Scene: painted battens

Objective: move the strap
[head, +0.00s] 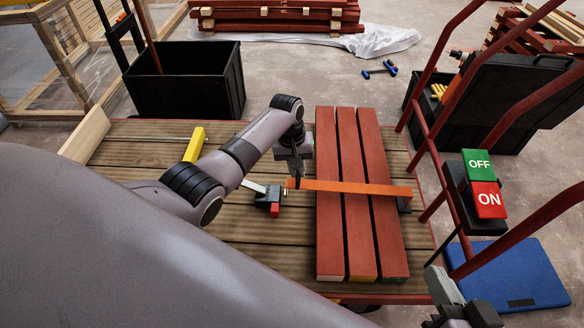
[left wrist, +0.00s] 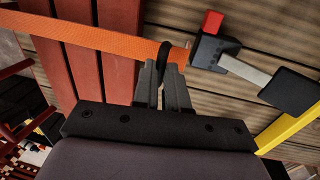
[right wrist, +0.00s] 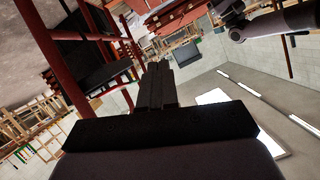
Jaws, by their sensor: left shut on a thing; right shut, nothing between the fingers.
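An orange strap (head: 350,187) lies across three red battens (head: 358,230) on the plank deck. It also shows in the left wrist view (left wrist: 100,40), running over the battens. My left gripper (head: 297,180) is shut on the strap near its left end, just left of the battens. In the left wrist view the fingertips (left wrist: 166,62) close around the strap by a dark band. My right gripper (right wrist: 157,70) is shut and empty, raised and pointing away from the deck; in the head view the right arm shows at the bottom right edge.
A clamp with a red tip (head: 268,200) lies left of the strap's end, and a yellow piece (head: 195,145) lies behind it. A red rail (head: 430,150) with an OFF/ON box (head: 484,185) stands along the right side. A black bin (head: 185,85) stands behind the deck.

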